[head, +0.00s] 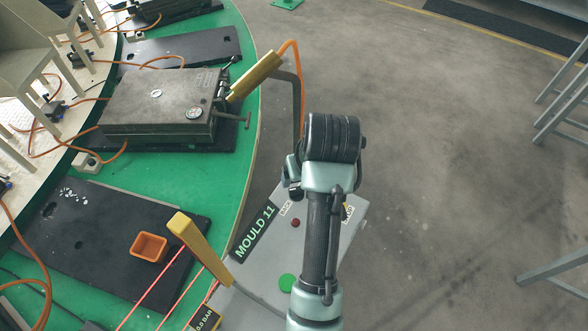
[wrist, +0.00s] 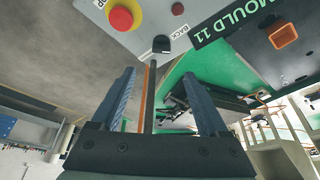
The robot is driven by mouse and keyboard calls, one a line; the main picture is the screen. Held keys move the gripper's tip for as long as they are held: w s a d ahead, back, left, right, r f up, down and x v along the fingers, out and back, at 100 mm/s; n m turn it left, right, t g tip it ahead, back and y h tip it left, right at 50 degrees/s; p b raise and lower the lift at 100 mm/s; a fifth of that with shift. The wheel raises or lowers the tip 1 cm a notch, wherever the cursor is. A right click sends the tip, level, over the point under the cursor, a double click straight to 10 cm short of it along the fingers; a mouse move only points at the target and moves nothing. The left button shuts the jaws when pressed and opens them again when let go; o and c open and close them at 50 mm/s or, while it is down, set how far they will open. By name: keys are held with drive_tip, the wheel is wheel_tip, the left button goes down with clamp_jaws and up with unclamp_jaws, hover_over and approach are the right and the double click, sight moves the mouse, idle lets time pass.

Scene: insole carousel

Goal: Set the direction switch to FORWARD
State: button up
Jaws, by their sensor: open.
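The direction switch (wrist: 161,44) is a small black knob on the grey control panel (wrist: 210,12), beside a BACK label (wrist: 180,32) in the wrist view. Which way it points is hard to tell, and I see no FORWARD label. My gripper (wrist: 160,86) is open; its two dark fingers stand apart with the knob in line with the gap, beyond the tips. No contact shows. In the head view the panel (head: 258,278) has a MOULD 11 plate (head: 255,233), and my arm covers part of it. I cannot make out my fingers there.
A red mushroom button with a yellow collar (wrist: 124,16) is near the switch. A dark red button (head: 295,222) and green button (head: 287,283) are on the panel. Yellow-handled levers (head: 254,76) (head: 198,248) stand nearby. The green carousel (head: 240,140) carries a metal mould (head: 150,115).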

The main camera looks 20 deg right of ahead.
sight(297, 189)
drive_tip(key=p+x, duration=0.1)
drive_tip(key=x, duration=1)
drive_tip(key=shift+w+a+f, duration=0.1)
drive_tip(key=shift+a+f, duration=0.05)
drive_tip(key=shift+f, duration=0.2)
drive_tip(key=shift+c, duration=0.3)
clamp_jaws()
